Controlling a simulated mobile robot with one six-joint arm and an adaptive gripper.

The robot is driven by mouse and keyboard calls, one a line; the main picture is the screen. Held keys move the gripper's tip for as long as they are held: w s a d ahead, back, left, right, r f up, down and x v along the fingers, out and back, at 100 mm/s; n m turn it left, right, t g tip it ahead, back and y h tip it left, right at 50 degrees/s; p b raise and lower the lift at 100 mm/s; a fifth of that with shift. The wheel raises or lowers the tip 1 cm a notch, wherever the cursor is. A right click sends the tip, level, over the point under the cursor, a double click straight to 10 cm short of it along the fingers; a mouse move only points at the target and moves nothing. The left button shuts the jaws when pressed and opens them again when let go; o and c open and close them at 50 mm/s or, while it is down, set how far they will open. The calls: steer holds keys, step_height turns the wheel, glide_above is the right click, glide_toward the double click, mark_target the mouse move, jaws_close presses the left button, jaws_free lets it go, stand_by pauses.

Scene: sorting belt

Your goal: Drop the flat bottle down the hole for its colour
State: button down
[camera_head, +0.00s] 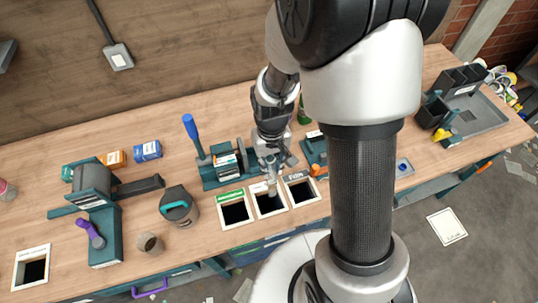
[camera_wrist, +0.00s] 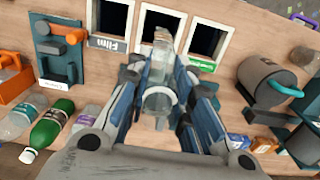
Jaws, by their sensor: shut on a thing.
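The flat bottle is clear and colourless; it shows in the wrist view (camera_wrist: 158,66) and small in the head view (camera_head: 272,186). My gripper (camera_wrist: 160,98) is shut on it; in the head view my gripper (camera_head: 268,160) is above the bench by the holes. The bottle's far end overlaps the middle hole (camera_head: 268,204), which has a white label. The green-labelled hole (camera_head: 235,212) is to its left and the hole marked Film (camera_head: 301,190) to its right. I cannot tell how high the bottle is above the bench.
A green bottle (camera_wrist: 52,122) and a clear bottle (camera_wrist: 20,118) lie at the left of the wrist view. A dark canister (camera_head: 178,206) stands left of the holes. A teal press with a blue handle (camera_head: 192,128) stands behind. Another hole (camera_head: 34,268) is at far left.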

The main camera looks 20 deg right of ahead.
steer(key=shift+s+a+f+b, duration=0.1)
steer(key=shift+a+f+b, duration=0.1)
steer(key=shift+f+b, duration=0.55)
step_height(320, 180, down, 12)
steer(key=b, duration=0.9)
steer(key=shift+r, duration=0.25)
steer(key=c, duration=1.3)
jaws_free()
steer(key=shift+c, duration=0.2)
step_height(320, 180, up, 12)
steer(key=shift+r, duration=0.1)
